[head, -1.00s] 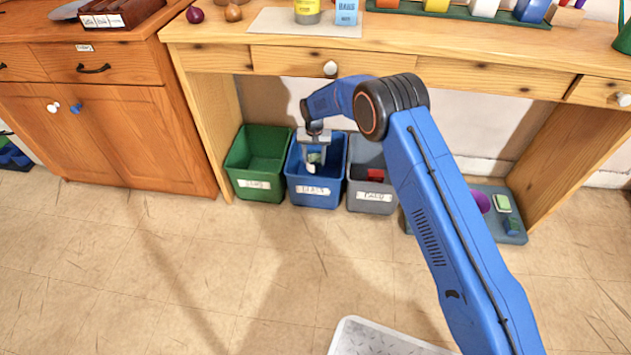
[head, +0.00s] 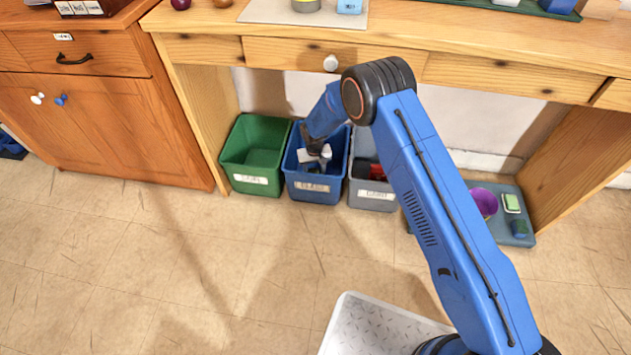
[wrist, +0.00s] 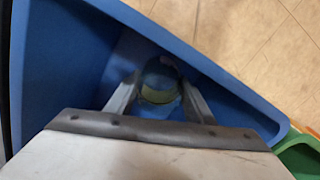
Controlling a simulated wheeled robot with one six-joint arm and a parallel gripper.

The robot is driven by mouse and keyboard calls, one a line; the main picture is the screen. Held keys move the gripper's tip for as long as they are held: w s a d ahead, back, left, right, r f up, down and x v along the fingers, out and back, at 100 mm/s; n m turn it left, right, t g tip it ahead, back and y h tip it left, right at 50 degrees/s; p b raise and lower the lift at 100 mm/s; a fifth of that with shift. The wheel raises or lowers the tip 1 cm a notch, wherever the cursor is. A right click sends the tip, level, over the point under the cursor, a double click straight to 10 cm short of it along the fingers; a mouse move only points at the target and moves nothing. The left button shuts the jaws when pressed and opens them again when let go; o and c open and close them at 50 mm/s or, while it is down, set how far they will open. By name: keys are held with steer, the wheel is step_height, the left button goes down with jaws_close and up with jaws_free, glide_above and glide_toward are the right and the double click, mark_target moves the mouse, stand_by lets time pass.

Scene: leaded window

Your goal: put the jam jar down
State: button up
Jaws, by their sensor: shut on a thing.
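The jam jar (wrist: 158,84) is between the two fingers of my gripper (wrist: 160,98) in the wrist view. It looks dark with a yellowish band. My gripper is shut on it, inside the blue bin (wrist: 226,70). In the head view my gripper (head: 314,160) reaches down into the blue bin (head: 313,190), whose label seems to read GLASS. The jar is hidden there behind my gripper and the bin's front wall. I cannot tell whether the jar touches the bin's floor.
A green bin (head: 257,186) stands left of the blue bin, a grey bin (head: 372,198) with something red inside to its right. The wooden desk (head: 450,50) overhangs behind. A grey tray (head: 480,235) holds a purple cup (head: 485,203). The floor in front is open.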

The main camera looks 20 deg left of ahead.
steer(key=shift+f, duration=3.9)
steer(key=shift+f, duration=0.15)
steer(key=o, duration=1.1)
steer(key=shift+o, duration=0.2)
